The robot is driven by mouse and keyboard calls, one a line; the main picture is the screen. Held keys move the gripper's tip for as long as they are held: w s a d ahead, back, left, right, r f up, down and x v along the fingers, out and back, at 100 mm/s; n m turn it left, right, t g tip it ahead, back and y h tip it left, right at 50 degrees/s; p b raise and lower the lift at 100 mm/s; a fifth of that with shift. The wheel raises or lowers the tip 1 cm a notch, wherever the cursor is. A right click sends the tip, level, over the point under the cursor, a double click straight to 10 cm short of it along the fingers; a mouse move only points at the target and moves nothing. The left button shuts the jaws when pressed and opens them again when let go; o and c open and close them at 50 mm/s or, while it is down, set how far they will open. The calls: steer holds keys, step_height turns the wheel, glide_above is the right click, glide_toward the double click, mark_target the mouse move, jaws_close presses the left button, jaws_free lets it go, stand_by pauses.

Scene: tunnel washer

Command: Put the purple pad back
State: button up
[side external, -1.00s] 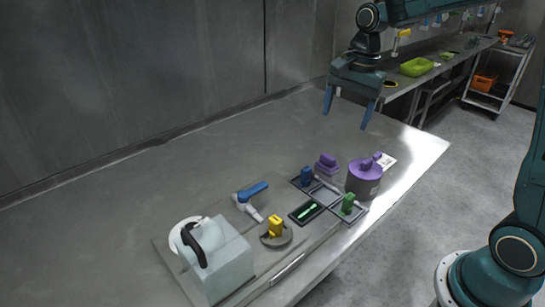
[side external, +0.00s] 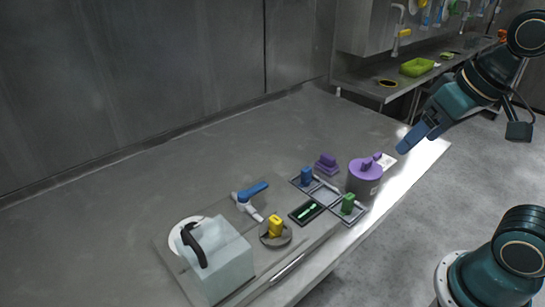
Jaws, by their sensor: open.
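The purple pad (side external: 326,163), a small block with a raised grip, sits on the table behind the tray. The grey tray (side external: 327,194) has compartments; a blue pad (side external: 306,176) stands in its back-left part and a green pad (side external: 347,204) in its front-right part. The compartment between them looks empty. A grey pot with a purple lid (side external: 365,170) stands right of the tray. My gripper (side external: 412,142) is open and empty, above the table's right end, right of the purple pad and pot and apart from both.
A pale box with a black handle (side external: 220,265), a yellow knob (side external: 275,227), a blue-handled valve (side external: 250,192) and a dark panel with a green mark (side external: 307,211) are at the front. A white card (side external: 387,161) lies beside the pot. The table's back and left are clear.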

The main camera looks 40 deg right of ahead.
steer(key=shift+s+f+n+t, duration=0.15)
steer(key=shift+s+f+n, duration=0.1)
steer(key=shift+s+n, duration=0.3)
steer(key=shift+s+f+n+t, duration=0.2)
steer(key=shift+s+n, duration=0.15)
steer(key=shift+s, duration=0.35)
